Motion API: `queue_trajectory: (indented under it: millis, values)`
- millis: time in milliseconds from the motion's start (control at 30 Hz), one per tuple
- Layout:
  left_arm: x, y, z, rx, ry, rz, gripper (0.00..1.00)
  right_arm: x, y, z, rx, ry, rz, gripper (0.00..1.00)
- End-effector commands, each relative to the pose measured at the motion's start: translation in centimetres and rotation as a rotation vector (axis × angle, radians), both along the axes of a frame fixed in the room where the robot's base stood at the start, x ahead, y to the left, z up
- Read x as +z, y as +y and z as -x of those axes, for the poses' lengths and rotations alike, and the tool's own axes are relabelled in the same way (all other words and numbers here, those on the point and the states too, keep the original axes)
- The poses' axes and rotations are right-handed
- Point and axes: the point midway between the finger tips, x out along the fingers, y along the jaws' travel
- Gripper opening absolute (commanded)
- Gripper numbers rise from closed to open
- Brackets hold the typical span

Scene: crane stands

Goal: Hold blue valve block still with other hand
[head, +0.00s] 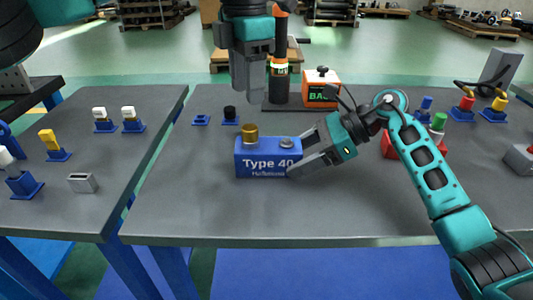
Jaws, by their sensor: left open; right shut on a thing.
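The blue valve block (268,163), marked "Type 40", stands upright on the grey table (205,215). A brass cylindrical fitting (250,133) sits on its top left, and a small silver fitting (286,143) on its top right. My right gripper (296,160) is shut on the block's right end, reaching in from the right. My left gripper (252,97) points down above the block, open and apart from it; the gap between its fingers is hard to see from here.
A dark post tool (280,80) and an orange box (321,90) stand behind the block. A red object (390,145) is partly hidden behind my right arm. Blue stands with coloured parts sit at the far right and on the left table (110,170). The table front is clear.

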Motion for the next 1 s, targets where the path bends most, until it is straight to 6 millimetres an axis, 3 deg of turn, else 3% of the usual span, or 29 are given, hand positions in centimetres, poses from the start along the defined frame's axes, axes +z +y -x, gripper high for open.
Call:
queue_trajectory:
  millis: [500,700,1000]
  values:
    - [-6.9,0.0,0.1,-0.001,0.004,0.005,0.51,0.0,0.0,0.0,-0.001,0.000,0.001,0.27]
    - [-8.1,-0.1,0.0,-0.001,0.003,0.005,0.51,0.0,0.0,0.0,-0.001,0.000,0.001,0.27]
    - [-8.2,-0.1,0.1,-0.001,0.001,0.005,0.51,0.0,0.0,0.0,-0.001,0.000,0.001,0.27]
